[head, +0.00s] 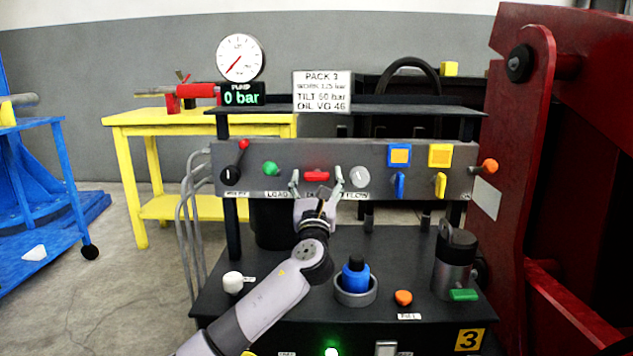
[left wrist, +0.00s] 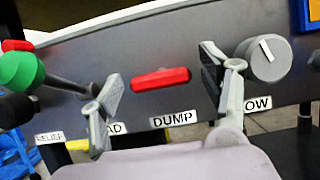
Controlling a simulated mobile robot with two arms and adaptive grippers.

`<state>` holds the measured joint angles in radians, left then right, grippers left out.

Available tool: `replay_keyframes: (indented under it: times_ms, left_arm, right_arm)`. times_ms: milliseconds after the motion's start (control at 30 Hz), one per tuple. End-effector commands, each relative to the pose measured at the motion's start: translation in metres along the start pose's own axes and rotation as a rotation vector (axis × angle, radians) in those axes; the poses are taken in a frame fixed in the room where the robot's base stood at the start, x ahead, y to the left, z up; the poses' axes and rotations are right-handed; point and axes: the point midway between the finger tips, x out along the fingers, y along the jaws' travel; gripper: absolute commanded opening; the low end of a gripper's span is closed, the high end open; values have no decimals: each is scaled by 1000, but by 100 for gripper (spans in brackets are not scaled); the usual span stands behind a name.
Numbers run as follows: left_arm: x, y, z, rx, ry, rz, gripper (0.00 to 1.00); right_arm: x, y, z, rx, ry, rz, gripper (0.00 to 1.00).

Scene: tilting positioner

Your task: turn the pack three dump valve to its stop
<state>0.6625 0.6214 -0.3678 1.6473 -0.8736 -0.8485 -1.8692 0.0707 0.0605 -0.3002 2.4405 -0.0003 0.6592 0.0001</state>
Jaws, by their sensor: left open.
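The dump valve is a red bar handle (head: 316,176) on the grey panel (head: 375,155) of the pack marked PACK 3. Its handle lies about level, above the DUMP label (left wrist: 173,119), and it also shows in the left wrist view (left wrist: 161,79). My left gripper (head: 316,186) is open in front of the panel, with one finger on each side of the red handle. In the left wrist view its fingers (left wrist: 165,90) stand apart from the handle, with gaps on both sides. My right gripper is not in view.
A green knob (head: 270,168) is left of the dump handle and a grey flow knob (head: 359,176) right of it. A black lever with a red ball (head: 243,145) stands further left. The display (head: 242,94) reads 0 bar. A blue-capped filler (head: 355,275) stands on the deck below.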

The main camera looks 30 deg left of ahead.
Motion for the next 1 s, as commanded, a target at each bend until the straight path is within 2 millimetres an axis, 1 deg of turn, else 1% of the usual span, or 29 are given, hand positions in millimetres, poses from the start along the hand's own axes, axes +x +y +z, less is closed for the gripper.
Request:
replay_keyframes:
  times_ms: [67, 733, 767, 1000]
  left_arm:
    - [0, 0, 0, 0, 0, 0, 68]
    - [-1, 0, 0, 0, 0, 0, 23]
    - [-1, 0, 0, 0, 0, 0, 22]
    - [-1, -1, 0, -20, 1, 8, 22]
  right_arm:
    - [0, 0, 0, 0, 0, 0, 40]
    - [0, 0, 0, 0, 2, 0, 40]
    - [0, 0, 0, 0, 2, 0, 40]
    - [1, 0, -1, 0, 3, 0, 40]
